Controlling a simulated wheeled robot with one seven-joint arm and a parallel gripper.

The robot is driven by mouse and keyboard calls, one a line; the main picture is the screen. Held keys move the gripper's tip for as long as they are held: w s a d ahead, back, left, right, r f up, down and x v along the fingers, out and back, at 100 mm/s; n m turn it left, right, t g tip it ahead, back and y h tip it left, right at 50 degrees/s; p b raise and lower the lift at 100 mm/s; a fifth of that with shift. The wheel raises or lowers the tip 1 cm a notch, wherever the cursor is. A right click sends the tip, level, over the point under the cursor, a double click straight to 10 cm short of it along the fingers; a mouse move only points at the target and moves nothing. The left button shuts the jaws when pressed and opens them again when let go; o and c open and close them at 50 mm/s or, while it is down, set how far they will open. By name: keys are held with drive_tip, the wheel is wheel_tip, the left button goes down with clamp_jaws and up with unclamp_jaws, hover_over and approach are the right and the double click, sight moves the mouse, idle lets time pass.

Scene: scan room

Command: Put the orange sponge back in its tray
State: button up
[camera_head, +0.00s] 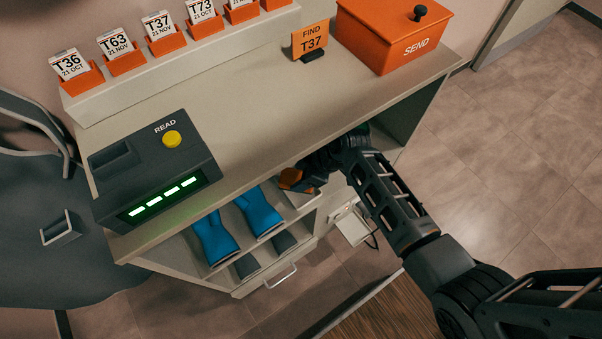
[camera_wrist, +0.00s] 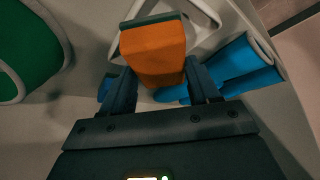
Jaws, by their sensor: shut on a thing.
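The orange sponge (camera_wrist: 153,52), with a dark green layer along its far edge, is held between the two fingers of my gripper (camera_wrist: 160,88) in the wrist view. My gripper is shut on it. In the head view the sponge (camera_head: 290,178) shows as a small orange patch at the front of the shelf under the counter, partly covered by my dark gripper. A pale rimmed shape (camera_wrist: 205,22), possibly the tray, lies just beyond the sponge in the wrist view. The sponge hides part of it, and I cannot tell whether they touch.
Blue boots or gloves (camera_head: 215,238) lie on the shelf left of my gripper; blue things (camera_wrist: 240,65) also show right of the sponge. The counter (camera_head: 265,105) overhangs the shelf. It carries a dark reader (camera_head: 110,180) and an orange SEND box (camera_head: 375,35). A green thing (camera_wrist: 25,50) is at left.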

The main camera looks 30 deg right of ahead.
drive_tip(key=o, duration=0.9)
drive_tip(key=shift+f, duration=0.1)
drive_tip(key=shift+o, duration=0.2)
